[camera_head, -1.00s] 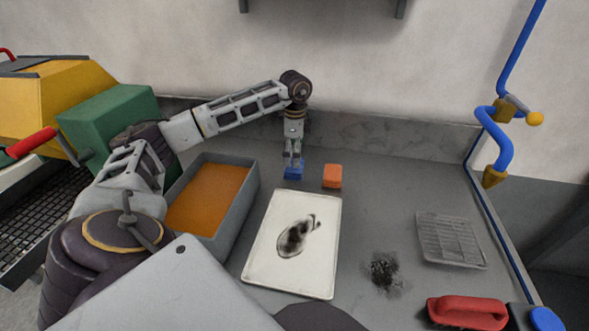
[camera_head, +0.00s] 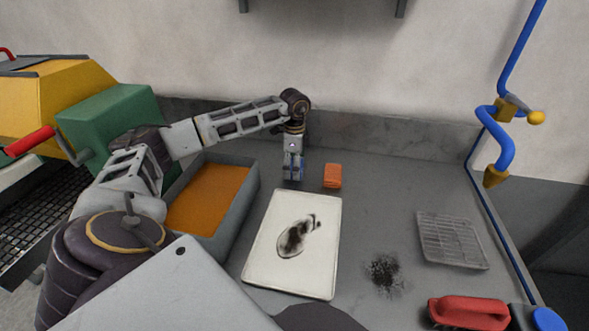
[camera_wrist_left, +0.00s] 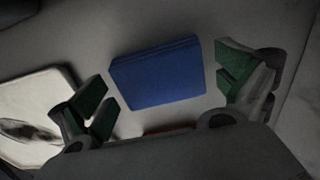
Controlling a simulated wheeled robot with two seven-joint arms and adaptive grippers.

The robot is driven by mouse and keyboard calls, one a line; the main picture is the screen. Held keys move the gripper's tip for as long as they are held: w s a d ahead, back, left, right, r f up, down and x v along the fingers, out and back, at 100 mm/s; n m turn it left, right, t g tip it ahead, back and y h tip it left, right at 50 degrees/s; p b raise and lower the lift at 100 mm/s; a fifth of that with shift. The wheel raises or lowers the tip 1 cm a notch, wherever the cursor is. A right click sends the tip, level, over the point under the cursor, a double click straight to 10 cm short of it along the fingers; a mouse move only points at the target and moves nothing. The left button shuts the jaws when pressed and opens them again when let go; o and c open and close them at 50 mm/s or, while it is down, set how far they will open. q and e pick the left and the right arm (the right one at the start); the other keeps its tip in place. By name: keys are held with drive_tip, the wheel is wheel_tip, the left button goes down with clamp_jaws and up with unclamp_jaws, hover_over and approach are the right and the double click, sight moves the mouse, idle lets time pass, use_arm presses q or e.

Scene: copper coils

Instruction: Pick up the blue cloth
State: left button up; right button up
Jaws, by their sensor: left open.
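The blue cloth (camera_wrist_left: 158,76) is a folded block lying on the grey counter. In the left wrist view it lies between the two spread, green-padded fingers of my left gripper (camera_wrist_left: 165,95), with a gap on each side. In the head view my left gripper (camera_head: 292,172) points down over the cloth at the back of the counter. Only slivers of blue show between its fingers there, and the rest is hidden. My left gripper is open. My right gripper is not in view.
An orange folded cloth (camera_head: 333,176) lies just right of my left gripper. A grey bin of orange liquid (camera_head: 251,190) stands to the left. A white tray (camera_head: 262,275) with a dark stain lies in front. A wire rack (camera_head: 452,240) and red-handled brush (camera_head: 468,312) lie to the right.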

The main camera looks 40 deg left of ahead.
use_arm(q)
drive_tip(key=c, duration=0.9)
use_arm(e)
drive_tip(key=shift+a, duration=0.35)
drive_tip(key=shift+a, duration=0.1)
use_arm(q)
drive_tip(key=shift+r, duration=0.8)
wheel_tip(320, 180, up, 8)
drive_tip(key=shift+f+p, duration=0.15)
drive_tip(key=shift+p, duration=0.3)
drive_tip(key=shift+r, duration=0.35)
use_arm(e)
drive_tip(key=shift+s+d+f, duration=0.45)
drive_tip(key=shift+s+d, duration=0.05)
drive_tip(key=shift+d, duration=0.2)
